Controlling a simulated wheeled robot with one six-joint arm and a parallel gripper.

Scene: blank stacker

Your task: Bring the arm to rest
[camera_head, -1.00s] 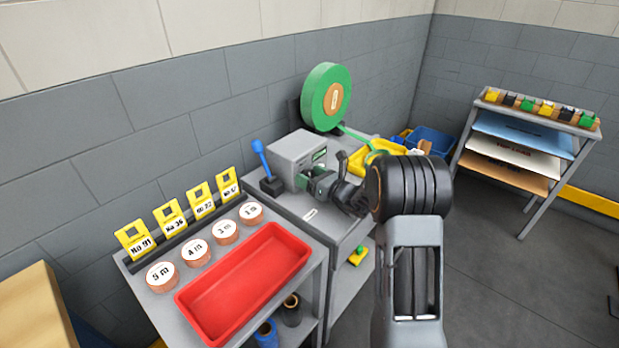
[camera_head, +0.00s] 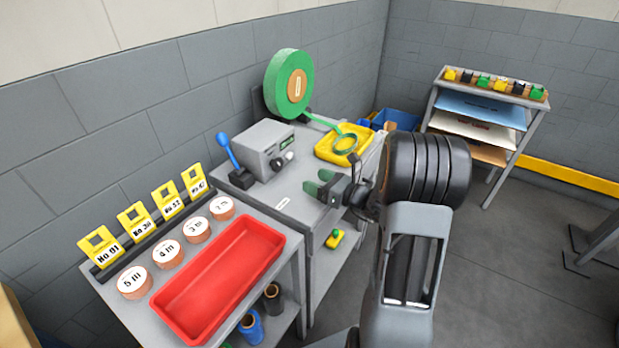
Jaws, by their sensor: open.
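My arm rises from the bottom right of the head view, with its thick black joint at the right of the grey table. My gripper (camera_head: 319,187) has green-tipped fingers that point left above the grey table (camera_head: 290,197). The fingers stand apart with nothing between them. A grey machine box (camera_head: 265,150) with a blue lever (camera_head: 229,152) stands to the left of the gripper, with a visible space between them. My arm hides part of the table's right side.
A green reel (camera_head: 289,84) stands behind the box, its green strip running to a yellow tray (camera_head: 343,145). A red tray (camera_head: 219,281) lies on the front table beside several labelled discs and yellow tags. A rack (camera_head: 480,104) stands at the back right.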

